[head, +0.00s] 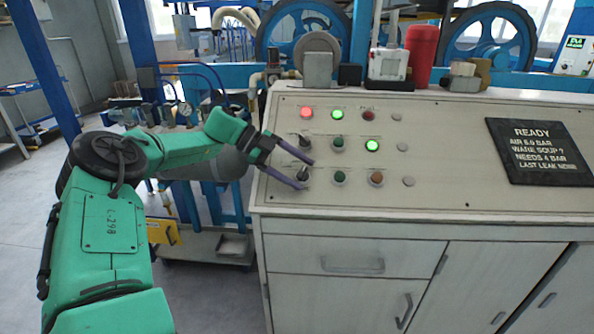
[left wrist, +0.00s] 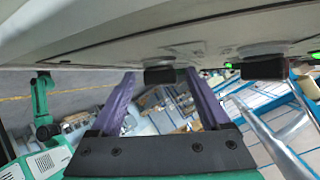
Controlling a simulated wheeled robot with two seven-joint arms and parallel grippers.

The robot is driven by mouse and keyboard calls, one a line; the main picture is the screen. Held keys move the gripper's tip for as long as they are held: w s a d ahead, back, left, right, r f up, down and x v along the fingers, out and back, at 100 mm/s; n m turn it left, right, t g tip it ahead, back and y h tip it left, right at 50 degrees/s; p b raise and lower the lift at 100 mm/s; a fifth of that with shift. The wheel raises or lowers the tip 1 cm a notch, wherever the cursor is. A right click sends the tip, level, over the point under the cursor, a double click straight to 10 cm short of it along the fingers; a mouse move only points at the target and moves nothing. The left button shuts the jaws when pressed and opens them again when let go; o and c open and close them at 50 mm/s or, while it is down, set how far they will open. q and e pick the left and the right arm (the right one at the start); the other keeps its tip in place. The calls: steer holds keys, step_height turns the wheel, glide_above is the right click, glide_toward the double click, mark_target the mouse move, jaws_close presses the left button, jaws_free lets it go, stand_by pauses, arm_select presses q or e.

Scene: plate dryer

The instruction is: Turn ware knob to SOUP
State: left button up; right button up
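Two small black knobs sit on the sloped grey panel, an upper one (head: 305,141) and a lower one (head: 302,174). Their labels are too small to read, so I cannot tell which is the ware knob. My left gripper (head: 309,176) has its purple fingers apart around the lower knob. In the left wrist view, that knob (left wrist: 160,75) stands between the fingertips with a gap on each side, and the other knob (left wrist: 263,69) is to the right, outside the fingers. The display (head: 540,150) shows READY and a line with WARE SOUP. My right gripper is not in view.
Lit red (head: 306,113) and green (head: 337,114) lamps and several buttons lie close to the knobs on the panel (head: 440,180). A red cylinder (head: 421,54) and a white box (head: 388,64) stand on the back ledge. The panel's lower right is clear.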

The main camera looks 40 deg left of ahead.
arm_select(q)
steer(key=p+v, duration=0.2)
steer(key=v, duration=1.2)
steer(key=shift+a+r, duration=0.15)
steer(key=shift+r, duration=0.1)
steer(key=shift+s, duration=0.1)
